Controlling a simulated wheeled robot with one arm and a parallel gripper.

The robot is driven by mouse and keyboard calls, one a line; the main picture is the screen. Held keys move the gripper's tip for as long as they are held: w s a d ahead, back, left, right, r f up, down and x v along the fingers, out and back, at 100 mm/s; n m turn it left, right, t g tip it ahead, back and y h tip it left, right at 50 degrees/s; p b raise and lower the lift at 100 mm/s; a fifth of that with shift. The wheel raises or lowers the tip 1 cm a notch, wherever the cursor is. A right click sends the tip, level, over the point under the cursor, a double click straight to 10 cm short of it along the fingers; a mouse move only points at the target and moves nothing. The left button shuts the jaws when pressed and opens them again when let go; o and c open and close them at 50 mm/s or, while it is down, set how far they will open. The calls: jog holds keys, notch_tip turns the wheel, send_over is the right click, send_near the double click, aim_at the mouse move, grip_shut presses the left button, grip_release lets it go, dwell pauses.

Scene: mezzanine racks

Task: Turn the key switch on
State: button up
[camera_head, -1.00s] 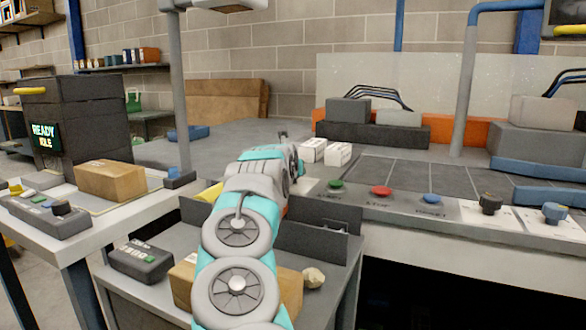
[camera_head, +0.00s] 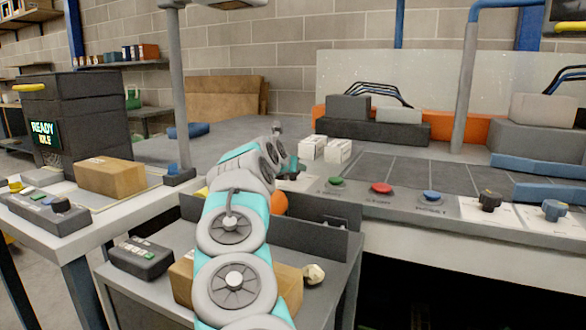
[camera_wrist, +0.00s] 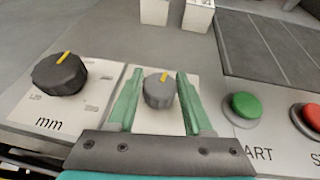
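No separate key shows. In the head view, my gripper (camera_head: 292,166) is at the panel's left end, mostly hidden behind my arm. A black knob (camera_head: 490,201) and a blue knob (camera_head: 555,210) sit on white plates farther right.
A larger dark knob (camera_wrist: 60,74) marked mm stands left of my gripper. A green button (camera_wrist: 242,106) and a red button (camera_wrist: 308,120) lie right. White boxes (camera_head: 325,148) stand behind. A dark unit (camera_head: 75,120) shows READY and IDLE. A cardboard box (camera_head: 110,177) sits left.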

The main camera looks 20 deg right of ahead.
jog(key=o, duration=0.4)
jog(key=shift+b+v, duration=0.6)
jog(key=shift+v, duration=3.25)
